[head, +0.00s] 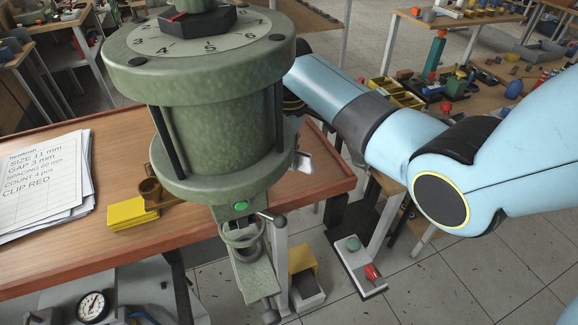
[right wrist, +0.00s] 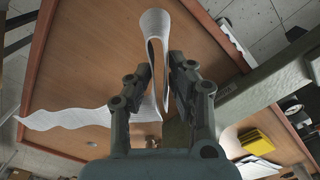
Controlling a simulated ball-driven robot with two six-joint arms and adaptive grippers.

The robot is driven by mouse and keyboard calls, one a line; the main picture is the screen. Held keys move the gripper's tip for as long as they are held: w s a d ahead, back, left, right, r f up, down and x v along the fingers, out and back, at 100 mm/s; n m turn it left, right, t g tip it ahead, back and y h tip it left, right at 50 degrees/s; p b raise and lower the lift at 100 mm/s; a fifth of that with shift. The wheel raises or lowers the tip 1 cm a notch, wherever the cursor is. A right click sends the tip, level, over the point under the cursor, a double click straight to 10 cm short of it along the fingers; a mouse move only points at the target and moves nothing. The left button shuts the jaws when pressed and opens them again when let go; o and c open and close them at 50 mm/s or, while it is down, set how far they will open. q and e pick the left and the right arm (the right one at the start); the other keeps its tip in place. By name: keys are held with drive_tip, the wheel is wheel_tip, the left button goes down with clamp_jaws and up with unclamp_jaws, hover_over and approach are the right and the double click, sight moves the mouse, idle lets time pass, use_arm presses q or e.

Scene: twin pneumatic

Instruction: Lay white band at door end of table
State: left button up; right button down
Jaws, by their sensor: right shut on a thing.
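A long white band (right wrist: 155,24) shows in the right wrist view. It rises in a curled loop between the fingers of my right gripper (right wrist: 163,82), which is shut on it. A wavy white length (right wrist: 62,119) trails to the left over the wooden table (right wrist: 85,60). Whether that length touches the top is unclear. In the head view my right arm reaches in behind the green machine, which hides the gripper. A small pale patch (head: 303,161) shows by the machine there; I cannot tell whether it is the band. My left gripper is not in view.
The tall green machine (head: 222,120) blocks the middle of the head view. A yellow block (head: 132,213), a brown fitting (head: 150,190) and printed sheets (head: 45,180) lie on the table (head: 65,255). A cluttered bench (head: 475,75) stands at the right.

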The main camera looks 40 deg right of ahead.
sight(289, 177)
drive_tip(key=shift+f, duration=1.95)
drive_tip(key=c, duration=1.2)
unclamp_jaws()
wheel_tip(289, 177, up, 12)
